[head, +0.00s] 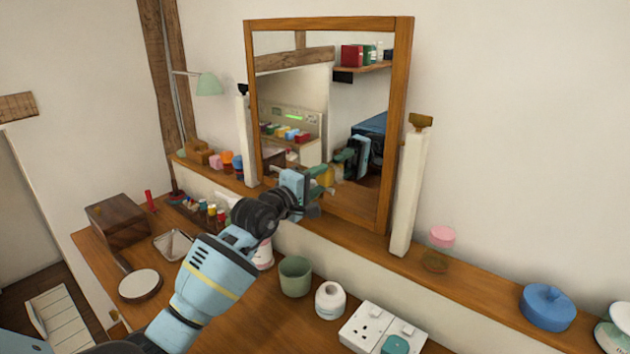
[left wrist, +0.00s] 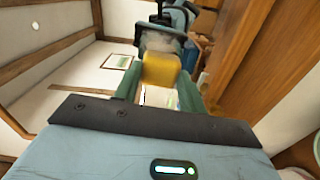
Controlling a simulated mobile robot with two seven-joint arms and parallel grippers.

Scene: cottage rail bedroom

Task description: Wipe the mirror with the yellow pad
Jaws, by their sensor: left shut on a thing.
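The wood-framed mirror (head: 402,100) stands upright on the ledge against the wall. My left gripper (head: 322,182) is in front of the lower part of its glass. In the left wrist view the gripper (left wrist: 160,88) is shut on the yellow pad (left wrist: 160,70), which sits between its two green fingers. The pad faces the glass, and my gripper's reflection shows just beyond it. I cannot tell whether the pad touches the glass. The mirror's wooden frame (left wrist: 240,60) is at the right in the left wrist view. My right gripper is out of view.
White posts flank the mirror, the right one (head: 408,190) close to the frame. Below my arm the wooden table holds a green cup (head: 295,277), a white roll (head: 330,300), a socket block (head: 365,328), a round hand mirror (head: 139,285) and a dark wooden box (head: 118,222).

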